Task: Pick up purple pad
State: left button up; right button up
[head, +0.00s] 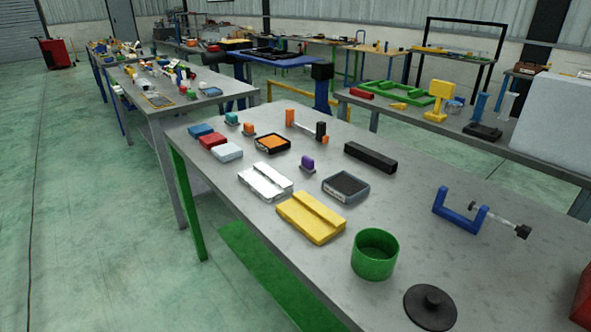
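A small purple pad (307,161) stands upright on a thin grey base near the middle of the near grey table (440,265). A white slotted block (264,182) lies to its left and nearer, and a dark-topped grey tray (346,187) lies to its right and nearer. Nothing covers the pad in the head view. Neither of my grippers shows in this view.
A yellow slotted block (310,217), a green cup (375,253), a black lid (430,307) and a blue clamp (475,213) stand on the near side. A black bar (370,158) lies behind right of the pad. Orange, red and blue pieces stand farther back.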

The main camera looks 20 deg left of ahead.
aim_at(308, 165)
jog(key=j+z, duration=0.1)
jog(key=z, duration=0.7)
jog(key=j+z, duration=0.25)
jog(key=j, duration=0.15)
jog(key=j+z, duration=0.25)
jog(key=k+j+z, duration=0.25)
jog(key=j, duration=0.2)
jog(key=j+z, duration=0.25)
jog(key=j, duration=0.15)
jog(key=k+j+z, duration=0.25)
jog(key=i+j, duration=0.05)
jog(key=i, duration=0.05)
